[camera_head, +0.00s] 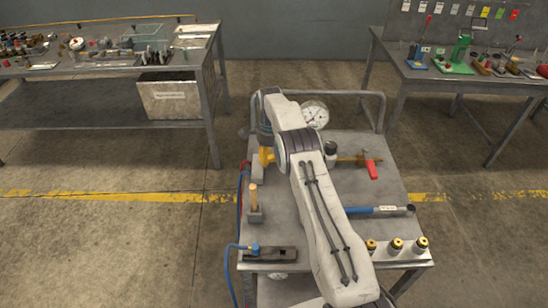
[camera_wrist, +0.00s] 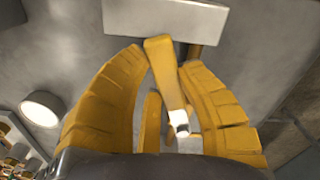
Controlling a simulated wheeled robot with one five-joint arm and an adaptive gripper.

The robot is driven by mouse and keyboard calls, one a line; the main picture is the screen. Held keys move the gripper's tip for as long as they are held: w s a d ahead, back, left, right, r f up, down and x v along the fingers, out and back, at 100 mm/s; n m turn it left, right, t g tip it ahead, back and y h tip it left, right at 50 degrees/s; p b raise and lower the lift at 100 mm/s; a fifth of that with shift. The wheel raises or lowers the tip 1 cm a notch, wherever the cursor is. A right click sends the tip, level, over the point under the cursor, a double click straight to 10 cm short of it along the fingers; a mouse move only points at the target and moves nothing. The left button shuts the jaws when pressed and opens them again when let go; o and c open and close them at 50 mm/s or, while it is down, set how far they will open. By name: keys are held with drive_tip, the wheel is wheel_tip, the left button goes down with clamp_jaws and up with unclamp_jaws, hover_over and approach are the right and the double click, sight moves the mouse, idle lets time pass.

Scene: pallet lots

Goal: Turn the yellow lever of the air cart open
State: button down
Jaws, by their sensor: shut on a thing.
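The yellow lever (camera_wrist: 160,62) of the air cart stands between the two yellow ribbed fingers of my gripper (camera_wrist: 166,60) in the wrist view. The fingers are shut on it, one on each side. A pale grey block (camera_wrist: 165,18) lies just beyond the lever's far end. In the head view my gripper (camera_head: 267,157) shows as a small yellow patch at the left of the air cart (camera_head: 285,215), partly hidden by my arm. The lever cannot be made out there, so its angle is unclear in that view.
The cart top also carries a round gauge (camera_head: 315,113), a red-handled valve (camera_head: 372,169), a blue-and-black tool (camera_head: 378,210) and several brass-topped fittings (camera_head: 396,245). Workbenches stand behind on both sides.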

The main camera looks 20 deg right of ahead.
sight(271, 158)
drive_tip(key=shift+f, duration=0.1)
idle(0.4)
drive_tip(key=c, duration=0.8)
unclamp_jaws()
drive_tip(key=shift+r, duration=3.8)
